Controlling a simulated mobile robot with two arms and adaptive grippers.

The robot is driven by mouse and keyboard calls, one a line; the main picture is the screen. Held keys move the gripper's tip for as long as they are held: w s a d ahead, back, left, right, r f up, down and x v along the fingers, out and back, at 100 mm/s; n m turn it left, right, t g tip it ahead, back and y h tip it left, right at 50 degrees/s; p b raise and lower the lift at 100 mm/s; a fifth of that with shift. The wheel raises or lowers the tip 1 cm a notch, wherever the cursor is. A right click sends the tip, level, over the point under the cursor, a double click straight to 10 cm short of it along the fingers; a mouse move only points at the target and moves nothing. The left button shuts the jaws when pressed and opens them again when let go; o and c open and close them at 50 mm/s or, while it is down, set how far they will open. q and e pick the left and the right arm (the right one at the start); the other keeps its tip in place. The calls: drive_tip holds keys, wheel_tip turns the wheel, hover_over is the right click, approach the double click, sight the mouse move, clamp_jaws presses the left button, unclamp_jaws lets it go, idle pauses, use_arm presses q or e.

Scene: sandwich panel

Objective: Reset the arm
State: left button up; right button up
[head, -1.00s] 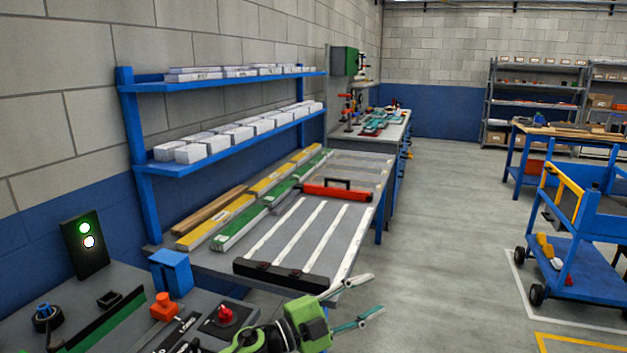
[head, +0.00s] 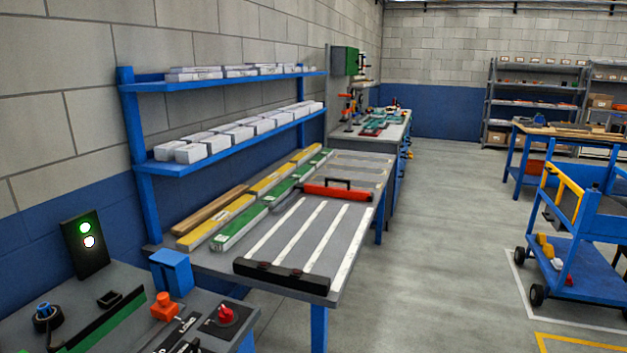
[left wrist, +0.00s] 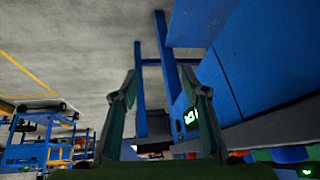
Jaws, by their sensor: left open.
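My left gripper (left wrist: 160,95) shows in the left wrist view, with its two dark green fingers spread wide apart and nothing between them. Blue table legs and grey floor lie beyond the fingers. No gripper or arm shows in the head view. My right gripper is in neither current view.
A grey workbench (head: 222,259) with white strips and a red-orange bar (head: 337,191) stands in the middle. A control panel with a red knob (head: 227,315) is at the lower left. A blue cart (head: 585,268) stands at the right. The floor (head: 440,250) between is clear.

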use_arm(q)
drive_tip(key=s+g, duration=0.2)
drive_tip(key=s, duration=0.6)
drive_tip(key=s+f+g, duration=0.1)
drive_tip(key=s+f, duration=0.1)
drive_tip(key=f, duration=1.3)
drive_tip(key=s+f+g, duration=0.1)
drive_tip(key=s+f, duration=0.1)
drive_tip(key=f, duration=1.4)
drive_tip(key=s+a+f+g, duration=0.1)
drive_tip(key=s+a+f, duration=0.2)
drive_tip(key=s+f, duration=0.9)
drive_tip(key=s, duration=0.3)
drive_tip(key=shift+s+a, duration=0.15)
drive_tip(key=shift+a, duration=0.15)
drive_tip(key=c, duration=0.3)
drive_tip(key=shift+s, duration=0.1)
drive_tip(key=shift+c, duration=0.5)
